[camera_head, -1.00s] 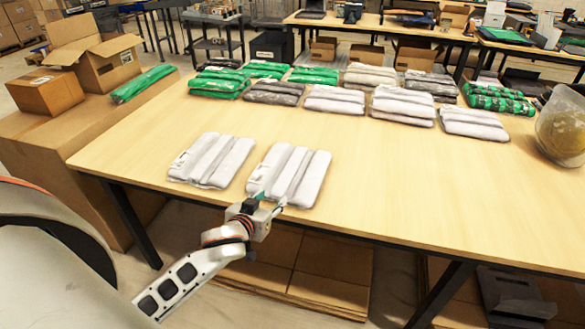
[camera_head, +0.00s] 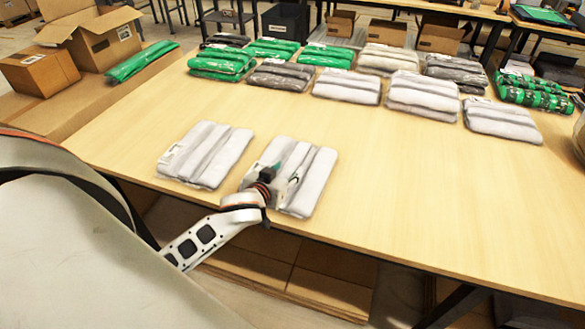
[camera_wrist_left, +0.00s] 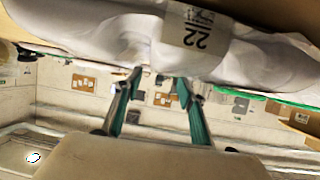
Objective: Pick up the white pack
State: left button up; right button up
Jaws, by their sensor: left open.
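Two white packs lie side by side near the table's front edge: the left front white pack (camera_head: 205,155) and the right front white pack (camera_head: 314,182). Each is folded in long strips under clear film. My left gripper (camera_head: 288,178) is at the right front pack and covers part of its middle. In the left wrist view, my left gripper (camera_wrist_left: 159,80) has its two fingers apart, with nothing between them. A white pack with a "22" label (camera_wrist_left: 195,35) fills the top there, close to the fingertips; contact cannot be told. My right gripper is not in view.
The wooden table (camera_head: 400,200) is clear to the right of the front packs. Behind stand rows of green packs (camera_head: 222,63), grey packs (camera_head: 281,75) and more white packs (camera_head: 422,95). Cardboard boxes (camera_head: 90,40) stand at the far left.

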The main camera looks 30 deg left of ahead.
aim_at(293, 162)
pick_arm(q)
jog(key=shift+r+b+x, duration=0.15)
jog(key=shift+x, duration=1.4)
jog(key=shift+r+b+x, duration=0.1)
jog(key=shift+b+x, duration=0.05)
jog(key=shift+x, duration=1.4)
jog(key=shift+w+a, duration=0.1)
jog(key=shift+a, duration=0.1)
grip_shut()
